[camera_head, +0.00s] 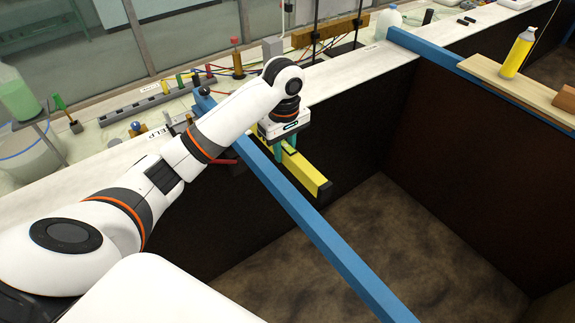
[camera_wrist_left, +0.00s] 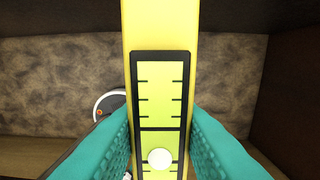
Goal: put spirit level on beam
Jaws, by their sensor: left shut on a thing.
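The yellow spirit level (camera_head: 308,173) has a dark end cap and hangs beside the near blue beam (camera_head: 315,228), on its right in the head view. My left gripper (camera_head: 285,150) is shut on the level, with a teal finger on each side. In the left wrist view the level (camera_wrist_left: 160,28) runs lengthwise between the teal fingers (camera_wrist_left: 160,118), its vial window with black marks facing the camera. Pit floor shows on both sides of it there, and no beam shows beneath. I cannot tell the exact height gap to the beam. My right gripper is not in view.
The near beam spans the open pit (camera_head: 375,225) from the white ledge (camera_head: 350,75). A second blue beam (camera_head: 440,58) lies at the right, by a board (camera_head: 490,72) with a yellow bottle (camera_head: 517,52). Racks, posts and cables crowd the ledge behind my arm.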

